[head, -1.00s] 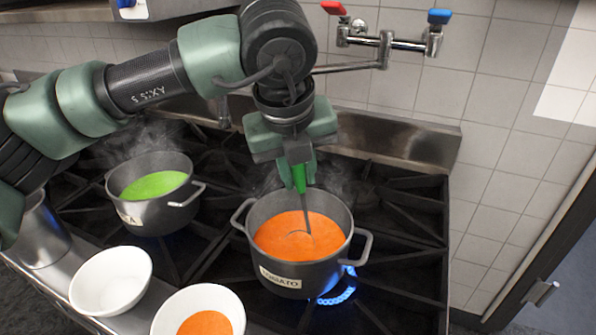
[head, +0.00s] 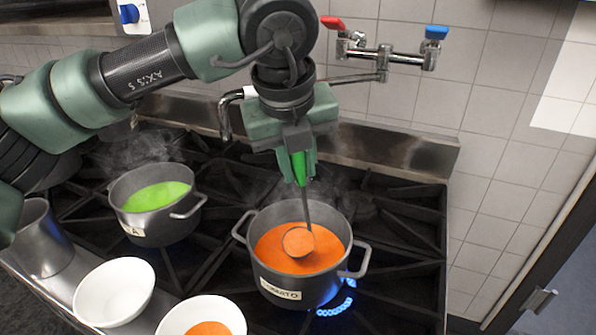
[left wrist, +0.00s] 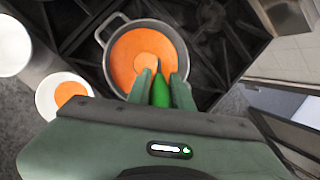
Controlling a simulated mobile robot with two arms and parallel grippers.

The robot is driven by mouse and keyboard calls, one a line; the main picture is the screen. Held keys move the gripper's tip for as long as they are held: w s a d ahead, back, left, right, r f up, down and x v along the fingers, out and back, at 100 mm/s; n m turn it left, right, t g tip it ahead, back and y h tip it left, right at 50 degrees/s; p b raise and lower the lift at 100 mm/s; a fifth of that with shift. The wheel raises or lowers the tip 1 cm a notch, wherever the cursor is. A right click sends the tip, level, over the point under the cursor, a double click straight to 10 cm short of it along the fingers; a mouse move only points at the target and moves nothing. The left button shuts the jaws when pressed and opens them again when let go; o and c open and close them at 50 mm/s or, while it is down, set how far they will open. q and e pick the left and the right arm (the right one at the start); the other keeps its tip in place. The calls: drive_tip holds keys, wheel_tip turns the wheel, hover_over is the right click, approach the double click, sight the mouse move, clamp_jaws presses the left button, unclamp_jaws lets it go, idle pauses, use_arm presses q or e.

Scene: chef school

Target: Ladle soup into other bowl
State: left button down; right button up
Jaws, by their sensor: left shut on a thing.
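My left gripper (head: 298,165) is shut on the green handle of a ladle (head: 299,241), above the pot of orange soup (head: 297,291), whose label is partly readable as tomato. The ladle hangs down into the pot, and its round bowl, holding orange soup, shows at the soup's surface. The left wrist view also shows the green handle (left wrist: 161,92) between the fingers. A white bowl with orange soup (head: 231,305) stands at the front, cut by the lower edge. An empty white bowl (head: 113,291) stands to its left. My right gripper is not in view.
A pot of green soup (head: 155,224) steams on the stove at left. A metal container (head: 41,240) stands at the far left. A blue flame (head: 338,302) burns by the orange pot. A wall faucet (head: 385,50) is behind. The stove's right side is clear.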

use_arm(q)
drive_tip(key=shift+r+p, duration=2.4)
drive_tip(key=shift+r, duration=2.55)
drive_tip(key=shift+a+f, duration=0.15)
drive_tip(key=shift+a, duration=0.05)
drive_tip(key=s+a+b, duration=0.1)
drive_tip(key=s+a, duration=0.2)
drive_tip(key=a, duration=0.9)
drive_tip(key=s+a, duration=0.3)
drive_tip(key=a, duration=0.8)
drive_tip(key=s+a+b, duration=0.1)
drive_tip(key=s+a, duration=0.2)
drive_tip(key=a, duration=0.9)
drive_tip(key=shift+s+a+b, duration=0.15)
drive_tip(key=shift+a+b, duration=0.15)
